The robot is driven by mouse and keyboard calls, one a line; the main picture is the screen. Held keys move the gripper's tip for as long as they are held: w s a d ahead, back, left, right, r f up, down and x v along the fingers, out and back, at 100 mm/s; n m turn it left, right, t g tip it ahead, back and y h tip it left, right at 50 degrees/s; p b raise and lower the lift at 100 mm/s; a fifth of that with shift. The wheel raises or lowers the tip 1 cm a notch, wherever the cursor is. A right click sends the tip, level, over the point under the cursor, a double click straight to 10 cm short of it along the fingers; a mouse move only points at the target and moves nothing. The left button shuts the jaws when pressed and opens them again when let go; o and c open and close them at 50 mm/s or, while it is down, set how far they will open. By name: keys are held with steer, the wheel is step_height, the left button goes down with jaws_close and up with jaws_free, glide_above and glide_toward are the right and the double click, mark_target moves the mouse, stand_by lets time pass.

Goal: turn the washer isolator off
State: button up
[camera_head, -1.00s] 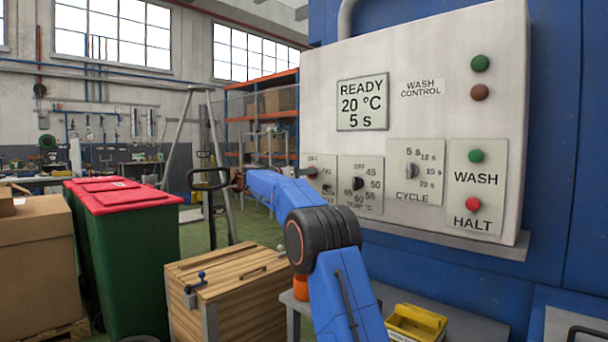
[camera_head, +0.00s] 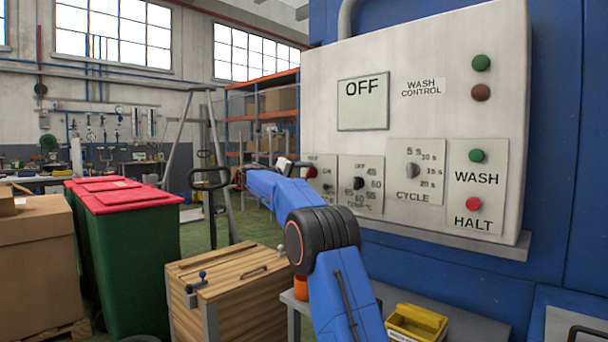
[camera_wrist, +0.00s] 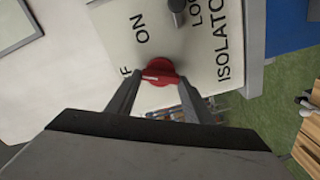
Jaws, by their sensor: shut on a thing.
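The red isolator knob (camera_wrist: 160,72) sits on a pale plate (camera_wrist: 140,45) marked ON, LOC and ISOLATOR, with the OFF word partly hidden. My gripper (camera_wrist: 158,82) is shut on the knob, one finger on each side. In the head view the knob (camera_head: 310,172) shows at the lower left of the white wash control panel (camera_head: 430,60). My gripper is mostly hidden there behind my blue arm. The panel's display (camera_head: 362,103) reads OFF.
A grey post (camera_wrist: 177,8) stands on the plate near LOC. The TEMP dial (camera_head: 358,184), CYCLE dial (camera_head: 412,170) and red HALT button (camera_head: 473,204) lie to the right. A wooden crate (camera_head: 230,295) and green bins (camera_head: 140,250) stand left, below.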

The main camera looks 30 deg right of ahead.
steer(key=n, duration=0.5)
steer(key=shift+f, duration=0.15)
steer(key=shift+a, duration=0.1)
stand_by(0.3)
steer(key=o, duration=1.1)
steer(key=shift+w, duration=0.1)
steer(key=shift+c, duration=0.2)
steer(key=v, duration=1.7)
steer(key=shift+a, duration=0.15)
